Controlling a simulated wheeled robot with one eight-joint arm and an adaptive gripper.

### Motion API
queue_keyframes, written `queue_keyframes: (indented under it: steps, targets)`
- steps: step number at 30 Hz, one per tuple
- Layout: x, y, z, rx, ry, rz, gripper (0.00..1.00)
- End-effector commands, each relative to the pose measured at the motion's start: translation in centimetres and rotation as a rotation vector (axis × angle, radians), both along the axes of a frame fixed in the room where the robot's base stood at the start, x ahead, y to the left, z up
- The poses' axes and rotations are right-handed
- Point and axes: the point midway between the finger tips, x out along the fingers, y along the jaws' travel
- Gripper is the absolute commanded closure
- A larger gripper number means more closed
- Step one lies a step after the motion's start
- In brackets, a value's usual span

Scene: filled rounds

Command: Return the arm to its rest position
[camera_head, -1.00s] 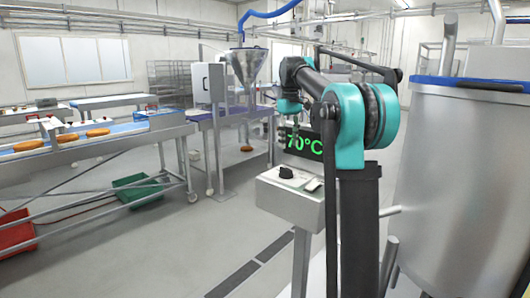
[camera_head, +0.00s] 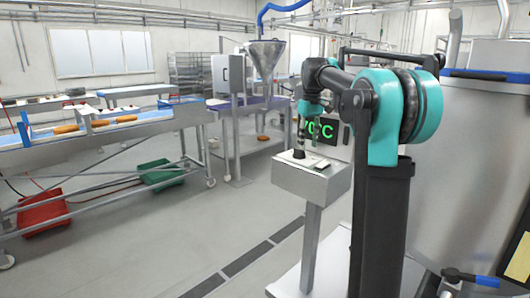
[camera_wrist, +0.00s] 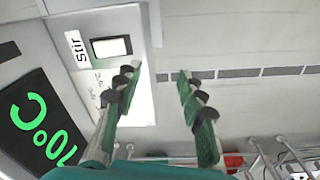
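My arm reaches up and forward at the right of the head view, bent at a teal joint. My gripper (camera_head: 299,132) hangs from its far end, just in front of the control box (camera_head: 312,183). In the wrist view my gripper (camera_wrist: 159,70) has its two green and black fingers spread apart, with nothing between them. The black display (camera_head: 330,135) reads 70°C in green, its left part covered by the gripper. The display also shows in the wrist view (camera_wrist: 60,110), beside a panel with a white switch (camera_wrist: 111,47) labelled "Stir".
A big steel vat (camera_head: 485,140) stands close on the right. A conveyor (camera_head: 95,137) with brown rounds runs along the left, with a green crate (camera_head: 160,173) and a red crate (camera_head: 45,212) below. A steel funnel (camera_head: 265,58) stands behind. The floor at centre left is clear.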

Motion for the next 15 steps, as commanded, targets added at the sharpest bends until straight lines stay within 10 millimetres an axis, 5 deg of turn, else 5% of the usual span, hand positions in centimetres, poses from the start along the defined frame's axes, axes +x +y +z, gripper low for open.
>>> queue_keyframes:
  steps: [10,15]
  targets:
    - [-4.9,-0.9,-6.6,0.011,-0.071,-0.105,0.6]
    - [-10.7,-1.7,-13.1,0.026,-0.135,-0.199,0.6]
